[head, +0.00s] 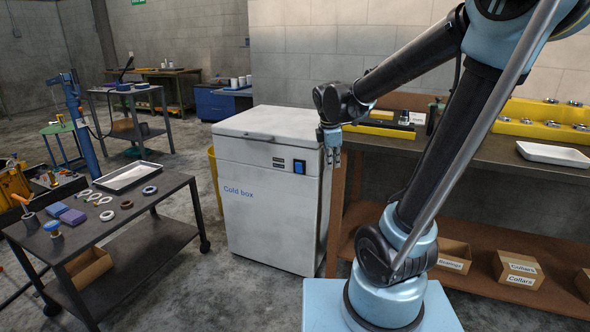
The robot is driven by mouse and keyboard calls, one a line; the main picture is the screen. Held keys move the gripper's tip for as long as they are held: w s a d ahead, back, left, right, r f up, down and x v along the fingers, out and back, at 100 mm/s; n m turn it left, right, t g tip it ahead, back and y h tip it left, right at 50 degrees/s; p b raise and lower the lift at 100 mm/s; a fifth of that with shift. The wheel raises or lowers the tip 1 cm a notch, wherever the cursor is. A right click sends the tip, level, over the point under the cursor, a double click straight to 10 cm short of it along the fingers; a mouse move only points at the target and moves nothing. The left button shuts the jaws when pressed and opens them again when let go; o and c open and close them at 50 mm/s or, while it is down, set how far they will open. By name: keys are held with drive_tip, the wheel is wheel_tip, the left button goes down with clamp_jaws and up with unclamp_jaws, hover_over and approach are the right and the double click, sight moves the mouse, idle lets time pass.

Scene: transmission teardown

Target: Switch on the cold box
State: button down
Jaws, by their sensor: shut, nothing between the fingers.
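The cold box (265,215) is a white chest with a closed lid and blue "Cold box" lettering, standing on the floor in the middle of the head view. A blue switch (299,167) sits at the upper right of its front, beside small dark display panels (279,162). I cannot tell which way the switch is set. My gripper (333,163) is shut and empty, pointing down just right of the box's upper right front corner. It looks close to the box, but I cannot tell whether it touches.
A dark trolley (160,193) with rings, a white tray (128,176) and blocks stands at the left. A workbench (480,146) with a shelf of labelled cardboard boxes (517,270) stands at the right. A yellow bin (214,180) is partly hidden behind the cold box. Bare floor lies before the box.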

sight(295, 166)
drive_tip(key=w+a+f+n, duration=0.1)
drive_tip(key=w+a+n, duration=0.4)
drive_tip(key=a, duration=0.3)
drive_tip(key=w+a+f+n+t, duration=0.1)
drive_tip(key=w+a+f+n, duration=0.1)
drive_tip(key=w+a+n, duration=0.4)
drive_tip(key=a+n, duration=0.1)
drive_tip(key=a, duration=0.1)
drive_tip(key=shift+w+a, duration=0.3)
drive_tip(key=shift+a, duration=0.1)
drive_tip(key=shift+f, duration=0.1)
drive_tip(key=shift+w+d+f, duration=0.45)
drive_tip(key=shift+w+f, duration=0.8)
drive_tip(key=shift+f, duration=0.15)
drive_tip(key=shift+w+d+f, duration=0.5)
drive_tip(key=shift+w+f, duration=0.75)
drive_tip(key=shift+f, duration=0.1)
drive_tip(key=shift+w+d+f, duration=0.45)
drive_tip(key=shift+w+f, duration=0.8)
drive_tip(key=shift+f, duration=0.15)
